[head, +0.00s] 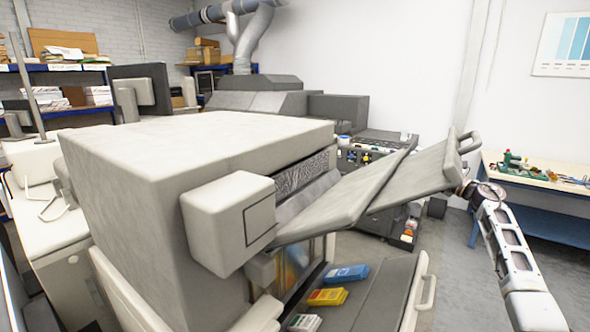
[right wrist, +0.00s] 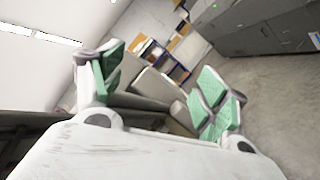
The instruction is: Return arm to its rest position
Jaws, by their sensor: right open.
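My right arm (head: 508,245) comes in from the lower right and reaches up beside a raised cover. My right gripper (head: 468,190) is at its upper end, small and partly hidden in the head view, close below the cover's handle (head: 470,142). I cannot tell there whether they touch. In the right wrist view the gripper (right wrist: 162,78) has its green-padded fingers spread wide, with nothing between them. My left gripper is not in view.
A large grey machine (head: 170,150) fills the middle, its long cover (head: 395,188) sticking out right. Blue (head: 346,273) and yellow (head: 327,297) cartridges show at its lower open front, with a white handle (head: 427,291) beside them. A workbench (head: 540,178) stands right; floor (head: 560,275) is clear below.

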